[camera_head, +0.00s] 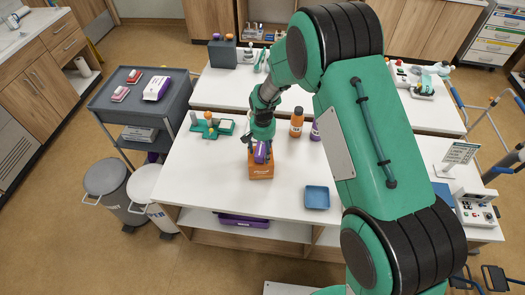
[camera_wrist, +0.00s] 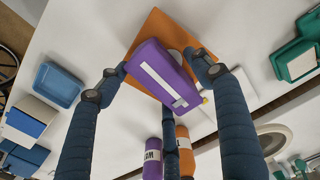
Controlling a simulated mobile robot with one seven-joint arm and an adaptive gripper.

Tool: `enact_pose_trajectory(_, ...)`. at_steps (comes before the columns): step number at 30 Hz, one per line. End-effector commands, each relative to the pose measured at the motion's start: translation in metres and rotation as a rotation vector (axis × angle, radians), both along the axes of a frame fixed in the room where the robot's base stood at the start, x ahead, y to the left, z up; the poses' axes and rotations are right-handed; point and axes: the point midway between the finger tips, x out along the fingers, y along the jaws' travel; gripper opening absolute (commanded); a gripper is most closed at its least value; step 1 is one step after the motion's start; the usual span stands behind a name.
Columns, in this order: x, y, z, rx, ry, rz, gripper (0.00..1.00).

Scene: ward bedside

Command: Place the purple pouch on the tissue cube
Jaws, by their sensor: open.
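The tissue cube (camera_head: 260,173) is an orange box on the white table. The purple pouch (camera_head: 262,152) lies on top of it, and in the wrist view the pouch (camera_wrist: 158,68), with a white label strip, lies across the orange top (camera_wrist: 150,30) of the cube. Part of a pale round opening shows beside the pouch. My gripper (camera_wrist: 157,74) is open, with one finger on each side of the pouch. The left fingertip is close to the pouch; a gap shows at the right one. In the head view my arm partly hides the gripper.
An orange bottle (camera_head: 296,122) and a purple bottle (camera_head: 315,131) stand right of the cube, behind it. A blue tray (camera_head: 317,198) lies to the right and a green tray (camera_head: 221,127) to the left. The table front (camera_head: 215,185) is clear.

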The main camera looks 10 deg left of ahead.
Motion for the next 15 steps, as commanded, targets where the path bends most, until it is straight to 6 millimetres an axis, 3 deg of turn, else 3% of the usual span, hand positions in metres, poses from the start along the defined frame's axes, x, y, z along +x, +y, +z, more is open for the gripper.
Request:
enact_pose_trajectory(8,0.001,0.0,0.02,0.001,-0.002,0.0,0.65)
enact_pose_trajectory(15,0.0,0.001,0.056,0.001,-0.003,0.001,0.65)
